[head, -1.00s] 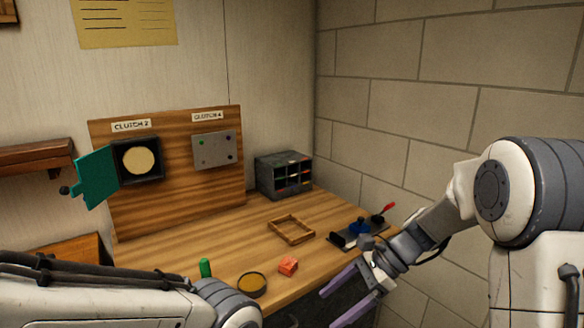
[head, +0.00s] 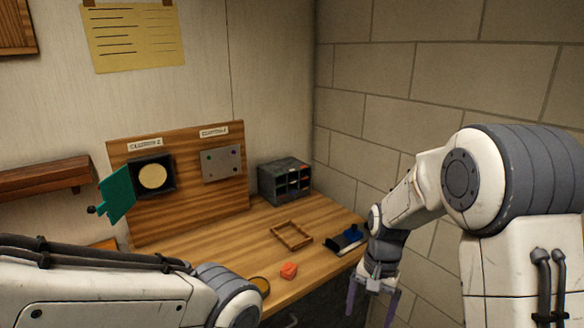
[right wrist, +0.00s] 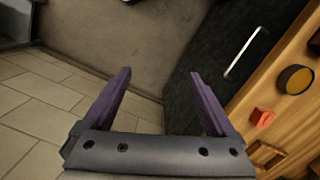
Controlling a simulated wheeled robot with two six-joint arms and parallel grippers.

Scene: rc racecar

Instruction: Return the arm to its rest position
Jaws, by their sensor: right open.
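My right gripper (head: 372,305) hangs in front of the workbench (head: 330,268) near its right end, fingers pointing down. In the right wrist view its two purple fingers (right wrist: 162,100) are spread, with nothing between them. The floor and the dark bench front show beyond them. My left arm comes in along the lower left of the head view; its gripper is out of the picture.
On the bench lie an orange block (head: 288,271), a round dish (head: 260,285), a wooden frame (head: 291,236), a dark tray (head: 338,248) and a compartment box (head: 284,181). A panel (head: 210,205) with an open teal door (head: 116,195) stands behind.

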